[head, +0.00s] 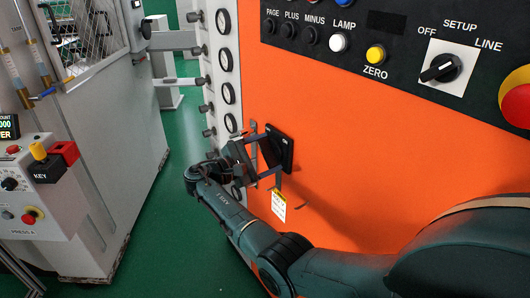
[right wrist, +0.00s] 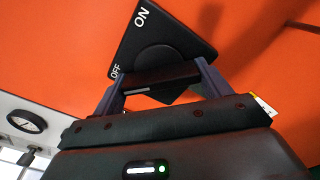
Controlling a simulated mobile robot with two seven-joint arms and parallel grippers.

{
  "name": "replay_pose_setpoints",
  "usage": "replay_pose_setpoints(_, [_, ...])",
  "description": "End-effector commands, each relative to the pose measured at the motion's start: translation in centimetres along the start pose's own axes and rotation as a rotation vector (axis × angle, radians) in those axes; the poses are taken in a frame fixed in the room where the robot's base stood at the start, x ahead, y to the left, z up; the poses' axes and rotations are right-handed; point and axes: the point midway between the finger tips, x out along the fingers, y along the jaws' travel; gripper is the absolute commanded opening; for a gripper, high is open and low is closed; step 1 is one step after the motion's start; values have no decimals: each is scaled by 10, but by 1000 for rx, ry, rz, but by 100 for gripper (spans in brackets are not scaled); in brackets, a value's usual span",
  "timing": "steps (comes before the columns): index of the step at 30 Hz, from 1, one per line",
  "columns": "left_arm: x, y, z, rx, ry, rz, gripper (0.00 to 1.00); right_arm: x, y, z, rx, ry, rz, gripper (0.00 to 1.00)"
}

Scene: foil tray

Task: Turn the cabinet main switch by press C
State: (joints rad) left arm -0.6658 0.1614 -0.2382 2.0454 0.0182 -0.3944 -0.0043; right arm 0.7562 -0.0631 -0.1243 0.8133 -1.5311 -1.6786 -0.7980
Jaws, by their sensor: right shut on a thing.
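The cabinet main switch is a black square plate (head: 287,146) with a dark rotary handle, on the orange cabinet face. In the right wrist view its plate (right wrist: 190,32) carries white ON and OFF marks, and the handle (right wrist: 160,76) lies between my fingers. My right gripper (head: 266,158) reaches it from the front left and is shut on the handle, with a finger on each side. My left gripper is not in view.
A yellow and white tag (head: 279,204) hangs just below the switch. Round gauges (head: 228,92) line the panel edge at left. A black control strip with a selector knob (head: 440,69) runs above. A grey machine with a KEY box (head: 47,165) stands left, across the green floor (head: 178,170).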

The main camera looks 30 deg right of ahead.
Motion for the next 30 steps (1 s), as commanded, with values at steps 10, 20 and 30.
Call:
replay_pose_setpoints(10, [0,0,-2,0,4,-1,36,0,0,0,-6,1,0,81])
replay_pose_setpoints(20, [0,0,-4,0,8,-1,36,0,0,0,-4,0,0,98])
replay_pose_setpoints(30, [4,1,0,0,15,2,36,-26,-1,-2,-2,3,2,98])
